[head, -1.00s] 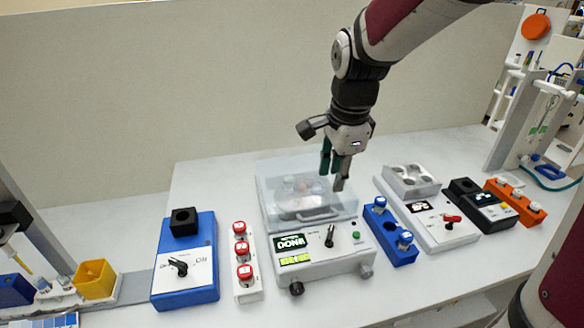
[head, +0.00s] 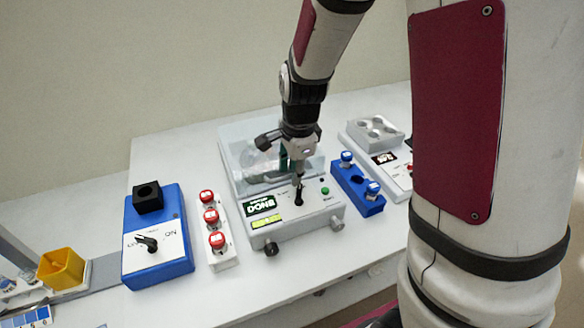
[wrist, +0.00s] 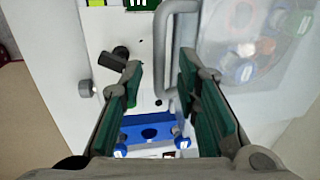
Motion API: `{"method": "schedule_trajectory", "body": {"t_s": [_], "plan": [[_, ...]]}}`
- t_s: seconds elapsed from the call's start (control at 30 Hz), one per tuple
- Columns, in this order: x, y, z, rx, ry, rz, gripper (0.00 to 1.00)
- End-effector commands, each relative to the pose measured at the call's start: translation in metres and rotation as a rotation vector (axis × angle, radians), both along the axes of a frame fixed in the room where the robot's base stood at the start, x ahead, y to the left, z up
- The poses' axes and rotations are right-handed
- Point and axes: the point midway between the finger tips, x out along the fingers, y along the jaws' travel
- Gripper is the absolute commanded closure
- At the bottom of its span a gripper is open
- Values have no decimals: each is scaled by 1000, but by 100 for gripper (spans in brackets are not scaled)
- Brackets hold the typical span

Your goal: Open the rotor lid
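The rotor lid (head: 240,135) is the clear, see-through cover on top of the centrifuge (head: 265,226), and it looks closed. Its grey bar handle (wrist: 168,50) shows in the wrist view, between and beyond my fingers. My gripper (head: 291,165) is above the front part of the lid, with its fingers apart and nothing between them. In the wrist view, my open gripper (wrist: 158,90) has green-padded fingers on either side of the handle's line; I cannot tell if they touch it. Coloured tube caps (wrist: 245,60) show through the lid. In the head view my gripper hides most of the handle.
The centrifuge panel has a DONE display (head: 260,204) and a black knob (head: 299,195). A white rack with red-capped tubes (head: 212,220) and a blue switch box (head: 160,270) stand left. A blue rack (head: 357,192) stands close on the right.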

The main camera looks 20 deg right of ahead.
Motion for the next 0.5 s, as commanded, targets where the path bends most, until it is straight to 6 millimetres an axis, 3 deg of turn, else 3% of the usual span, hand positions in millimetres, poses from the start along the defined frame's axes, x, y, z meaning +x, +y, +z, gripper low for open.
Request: {"method": "schedule_trajectory", "body": {"t_s": [0.17,0.3,0.5], "plan": [[0,0,0,0,0,0,72],[0,0,0,0,0,-1,100],[0,0,0,0,0,-1,100]]}}
